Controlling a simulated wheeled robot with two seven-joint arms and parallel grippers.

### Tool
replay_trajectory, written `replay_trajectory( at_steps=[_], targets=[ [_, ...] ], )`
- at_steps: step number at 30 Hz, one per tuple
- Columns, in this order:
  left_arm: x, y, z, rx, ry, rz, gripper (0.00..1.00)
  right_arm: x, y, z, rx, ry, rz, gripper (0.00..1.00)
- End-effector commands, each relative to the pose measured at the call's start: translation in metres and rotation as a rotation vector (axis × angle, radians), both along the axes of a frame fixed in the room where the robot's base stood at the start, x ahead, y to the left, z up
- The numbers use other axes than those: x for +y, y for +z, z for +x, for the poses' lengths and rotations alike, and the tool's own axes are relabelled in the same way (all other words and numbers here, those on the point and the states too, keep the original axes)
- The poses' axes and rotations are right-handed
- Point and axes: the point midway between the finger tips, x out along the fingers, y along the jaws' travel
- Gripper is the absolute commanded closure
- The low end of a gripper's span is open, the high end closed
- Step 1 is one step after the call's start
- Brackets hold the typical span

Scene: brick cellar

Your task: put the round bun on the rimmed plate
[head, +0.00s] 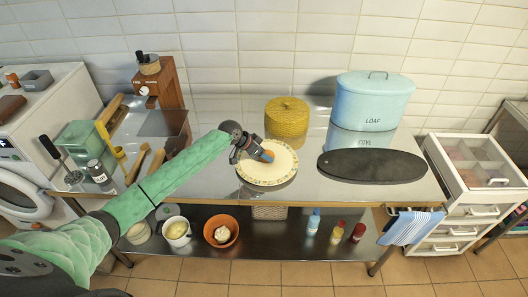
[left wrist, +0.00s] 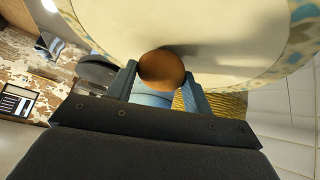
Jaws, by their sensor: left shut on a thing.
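The round bun (left wrist: 162,69) is brown and sits between the two fingers of my left gripper (left wrist: 166,84) in the left wrist view. In the head view my left gripper (head: 262,155) is over the rimmed plate (head: 264,177), near its upper part, and the bun mostly hides behind the fingers. The plate is cream with a patterned rim and lies on the steel table; its rim also shows in the left wrist view (left wrist: 302,14). The bun is close to the plate's surface; I cannot tell whether it touches. My right gripper is not in view.
A yellow woven canister (head: 286,118) stands behind the plate. A dark oval board (head: 372,167) lies to its right, with a pale blue loaf tin (head: 374,102) behind. A brown grinder (head: 158,85) and several utensils are left. Bare steel (head: 215,185) shows left of the plate.

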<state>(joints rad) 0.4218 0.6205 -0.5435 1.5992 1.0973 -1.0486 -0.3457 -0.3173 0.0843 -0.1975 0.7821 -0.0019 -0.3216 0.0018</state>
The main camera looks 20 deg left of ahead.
Motion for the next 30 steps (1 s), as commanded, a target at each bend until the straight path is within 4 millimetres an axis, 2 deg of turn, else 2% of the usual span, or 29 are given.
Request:
replay_trajectory(
  at_steps=[12, 13, 16, 26, 30],
  targets=[
    [0.0, -0.0046, -0.0001, 0.0, 0.0, 0.0, 0.71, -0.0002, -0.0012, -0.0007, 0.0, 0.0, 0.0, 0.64],
    [0.0, -0.0046, -0.0001, 0.0, 0.0, 0.0, 0.47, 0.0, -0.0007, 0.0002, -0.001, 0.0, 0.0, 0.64],
    [0.0, -0.004, 0.0, 0.0, 0.0, 0.0, 0.28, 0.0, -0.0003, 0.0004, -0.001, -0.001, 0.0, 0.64],
    [0.0001, -0.0019, -0.0001, 0.0, 0.0, 0.0, 0.28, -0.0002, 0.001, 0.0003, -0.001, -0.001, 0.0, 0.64],
    [0.0077, 0.0036, -0.0036, -0.001, 0.002, 0.002, 0.28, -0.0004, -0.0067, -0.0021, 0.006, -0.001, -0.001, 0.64]
  ],
)
